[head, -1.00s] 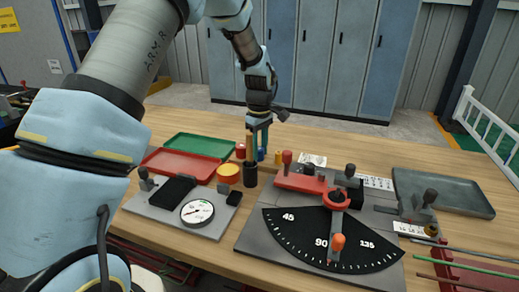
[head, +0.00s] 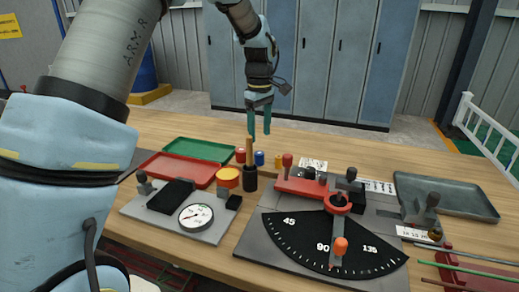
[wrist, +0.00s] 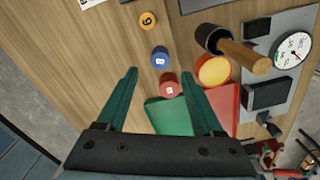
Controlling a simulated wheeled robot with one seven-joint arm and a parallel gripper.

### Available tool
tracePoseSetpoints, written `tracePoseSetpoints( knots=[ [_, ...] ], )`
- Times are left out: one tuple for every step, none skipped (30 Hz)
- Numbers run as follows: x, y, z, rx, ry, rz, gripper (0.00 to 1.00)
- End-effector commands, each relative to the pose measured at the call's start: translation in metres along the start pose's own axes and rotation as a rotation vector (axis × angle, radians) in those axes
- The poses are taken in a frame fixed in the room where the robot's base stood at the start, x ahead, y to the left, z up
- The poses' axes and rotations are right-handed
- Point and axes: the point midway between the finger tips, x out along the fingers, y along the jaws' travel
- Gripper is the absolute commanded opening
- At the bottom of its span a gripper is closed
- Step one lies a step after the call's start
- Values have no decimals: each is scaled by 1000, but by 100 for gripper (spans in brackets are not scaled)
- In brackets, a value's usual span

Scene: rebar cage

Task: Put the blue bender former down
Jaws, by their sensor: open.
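The blue bender former (head: 259,157) stands upright on the wooden table, between a red former (head: 241,155) and a yellow former (head: 278,159). In the wrist view the blue former (wrist: 160,57) shows a numbered top and lies just beyond the fingertips, on a line midway between them. My gripper (head: 259,134) is above the blue former, pointing down, with clear air between. In the wrist view my gripper (wrist: 160,68) has its two green fingers wide apart with nothing held. The red former (wrist: 169,85) appears between the fingers, lower down on the table.
A black cup with a wooden handle (head: 250,180) stands close in front of the formers. A green tray (head: 199,149) and a red tray (head: 178,169) lie to the left. The bending plate with its angle dial (head: 331,240) is at front right. A grey tray (head: 445,193) lies far right.

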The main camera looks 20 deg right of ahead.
Motion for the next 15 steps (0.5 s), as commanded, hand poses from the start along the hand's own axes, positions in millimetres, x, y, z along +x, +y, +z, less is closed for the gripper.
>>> tracePoseSetpoints(
  knots=[
    [-8,0,0,0,1,3,69],
    [-14,0,0,0,1,3,69],
    [-20,0,0,0,1,3,69],
    [-24,1,0,0,1,2,69],
    [-28,0,0,0,0,1,69],
    [-32,0,0,0,0,1,69],
    [-35,0,0,0,0,1,69],
    [-37,0,0,0,0,1,69],
    [-40,0,0,0,0,0,69],
    [-41,0,0,0,0,0,69],
    [-42,0,0,0,0,0,69],
    [-42,0,0,0,0,-1,69],
    [-43,0,0,0,0,-1,69],
    [-43,0,0,0,-1,-1,69],
    [-43,-1,0,0,-1,-1,69]
  ],
)
